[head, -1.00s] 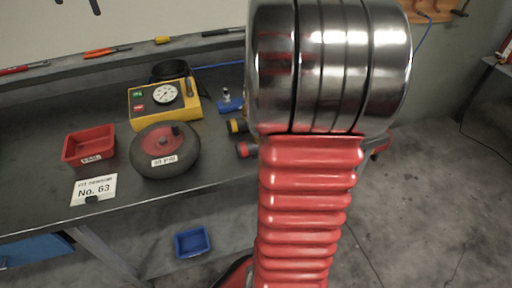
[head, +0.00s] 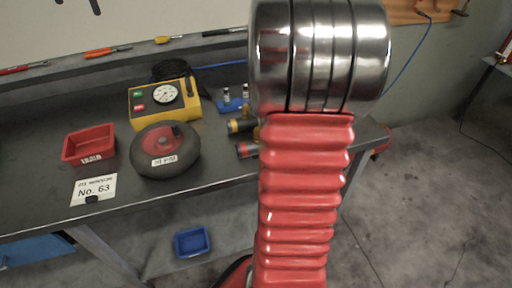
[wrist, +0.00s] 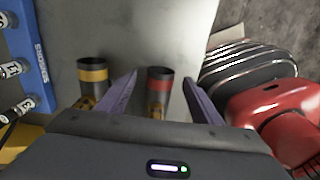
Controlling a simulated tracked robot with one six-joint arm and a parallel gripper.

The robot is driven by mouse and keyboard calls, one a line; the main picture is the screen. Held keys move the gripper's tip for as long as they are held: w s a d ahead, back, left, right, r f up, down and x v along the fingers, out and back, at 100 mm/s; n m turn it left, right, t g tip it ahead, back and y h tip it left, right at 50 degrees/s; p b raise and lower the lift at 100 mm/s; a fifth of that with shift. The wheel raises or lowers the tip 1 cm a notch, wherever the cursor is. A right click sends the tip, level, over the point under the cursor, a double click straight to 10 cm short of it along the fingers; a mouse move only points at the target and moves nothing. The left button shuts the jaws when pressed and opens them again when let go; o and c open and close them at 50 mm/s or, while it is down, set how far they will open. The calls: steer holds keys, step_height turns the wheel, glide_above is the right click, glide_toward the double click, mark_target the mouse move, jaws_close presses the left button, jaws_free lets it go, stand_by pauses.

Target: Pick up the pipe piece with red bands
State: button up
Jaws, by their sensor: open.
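The pipe piece with red bands (wrist: 158,82) stands dark and short in the wrist view, with a red band near its top end. It lies between the two spread fingers of my gripper (wrist: 160,77), with visible gaps on both sides. My gripper is open and empty. In the head view the red-banded pipe (head: 245,150) shows at the bench's front right, partly hidden by my arm; my gripper is hidden there. A similar pipe piece with a yellow band (wrist: 92,76) is just outside the left finger; it also shows in the head view (head: 238,126).
A blue sensor holder (head: 233,104) is behind the pipes. A yellow gauge box (head: 163,102), a dark roller wheel (head: 165,150), a red tray (head: 89,146) and a No. 63 card (head: 94,189) are on the bench (head: 40,205). A blue bin (head: 192,242) sits below.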

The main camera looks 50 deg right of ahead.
step_height(320, 180, down, 3)
steer(key=shift+d+f, duration=0.1)
steer(key=shift+c, duration=0.2)
stand_by(0.4)
jaws_close()
stand_by(0.6)
